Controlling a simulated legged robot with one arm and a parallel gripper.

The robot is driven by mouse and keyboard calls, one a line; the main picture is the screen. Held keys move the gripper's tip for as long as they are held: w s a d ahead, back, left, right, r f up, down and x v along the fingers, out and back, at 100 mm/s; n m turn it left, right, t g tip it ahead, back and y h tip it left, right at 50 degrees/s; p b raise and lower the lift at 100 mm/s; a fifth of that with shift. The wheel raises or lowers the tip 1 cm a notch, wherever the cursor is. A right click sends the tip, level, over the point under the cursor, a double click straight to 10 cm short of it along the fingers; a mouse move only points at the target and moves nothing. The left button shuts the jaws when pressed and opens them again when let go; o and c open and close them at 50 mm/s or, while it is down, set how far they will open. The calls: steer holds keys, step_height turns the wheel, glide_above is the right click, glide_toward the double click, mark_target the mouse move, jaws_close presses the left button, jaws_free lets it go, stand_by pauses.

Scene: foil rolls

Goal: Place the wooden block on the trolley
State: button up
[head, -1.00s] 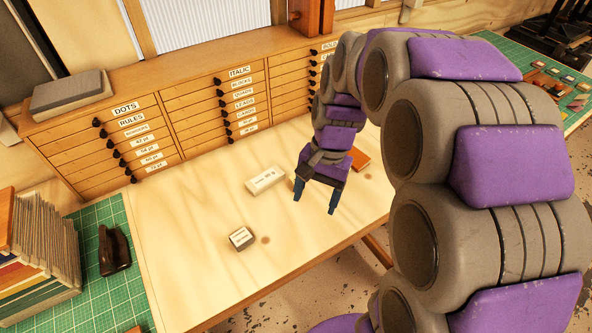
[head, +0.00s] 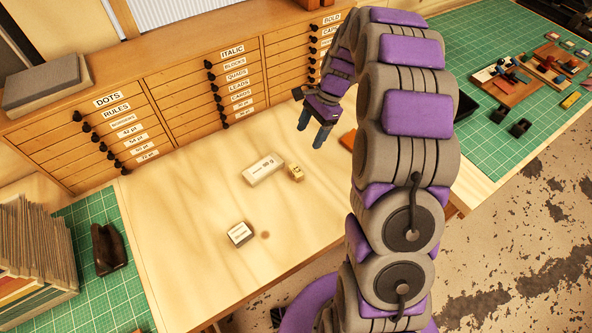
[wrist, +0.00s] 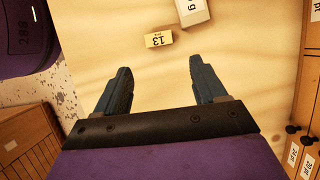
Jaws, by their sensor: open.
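A small yellowish wooden block (head: 296,172) lies on the pale tabletop (head: 200,200), beside the end of a longer white box. In the wrist view the block (wrist: 159,39) shows the marking "13" and lies beyond my fingertips, between their lines. My gripper (head: 312,131) is open and empty, behind and slightly right of the block in the head view; the gap between its fingers shows in the wrist view (wrist: 157,68). I cannot make out a trolley in either view.
The white box (head: 263,169) and a pale-topped dark block (head: 240,234) lie on the tabletop. Labelled drawers (head: 235,80) line the back. An orange piece (head: 347,140) lies partly behind my arm. Green mats (head: 510,140) with tools flank the tabletop. Its front left is clear.

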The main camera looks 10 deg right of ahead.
glide_toward(296, 169)
steer(key=x, duration=0.1)
steer(key=b+x, duration=0.1)
steer(key=shift+a+f, duration=0.2)
steer(key=shift+a, duration=0.15)
steer(key=shift+s+f, duration=0.15)
steer(key=shift+f, duration=0.35)
steer(key=shift+b+x, duration=0.5)
steer(key=shift+x, duration=2.25)
steer(key=shift+d, duration=0.1)
steer(key=shift+c, duration=0.2)
steer(key=shift+c, duration=0.8)
steer(key=c, duration=0.7)
steer(key=shift+r, duration=0.15)
